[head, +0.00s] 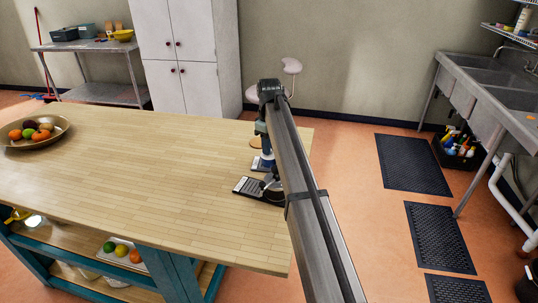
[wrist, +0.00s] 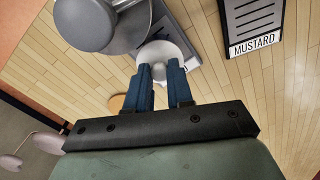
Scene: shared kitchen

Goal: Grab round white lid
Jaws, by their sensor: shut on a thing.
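The round white lid (wrist: 163,48) shows in the wrist view just beyond my fingertips, above the wooden tabletop. My gripper (wrist: 160,72) has its blue fingers closed on the lid's near part, with a small gap between them. In the head view my arm covers most of the gripper and I cannot make out the lid there.
A grey round metal piece (wrist: 85,24) is close to the lid. A round wooden disc (head: 256,142) is on the table (head: 150,165). A fruit bowl (head: 60,135) stands far left; the table's middle is clear.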

